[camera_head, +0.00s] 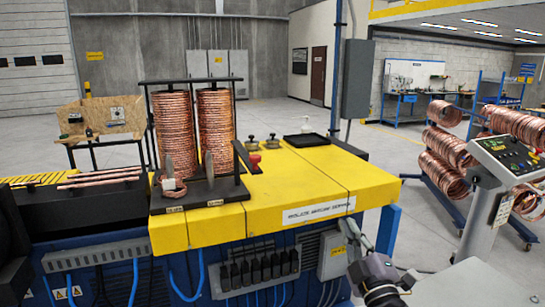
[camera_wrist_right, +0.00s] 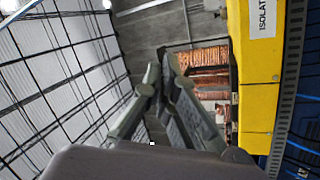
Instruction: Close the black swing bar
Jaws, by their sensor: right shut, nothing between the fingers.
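The black swing bar (camera_head: 246,158) is at the right side of the black rack around two tall copper coil stacks (camera_head: 214,130). It sticks out from the rack's right post, angled toward the front right, with a red knob (camera_head: 255,160) near its end. My right gripper (camera_head: 346,226) is in front of the yellow worktop's front right side, low and well apart from the bar. In the right wrist view its fingers (camera_wrist_right: 162,68) are together and empty, with copper coils (camera_wrist_right: 205,75) beyond them. My left gripper is not seen.
The yellow worktop (camera_head: 270,195) carries two small knobbed fittings, a dark tray (camera_head: 306,140) and a small copper coil. Copper tubes (camera_head: 100,178) lie at the left. A control panel post (camera_head: 485,200) and a coil rack stand at the right.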

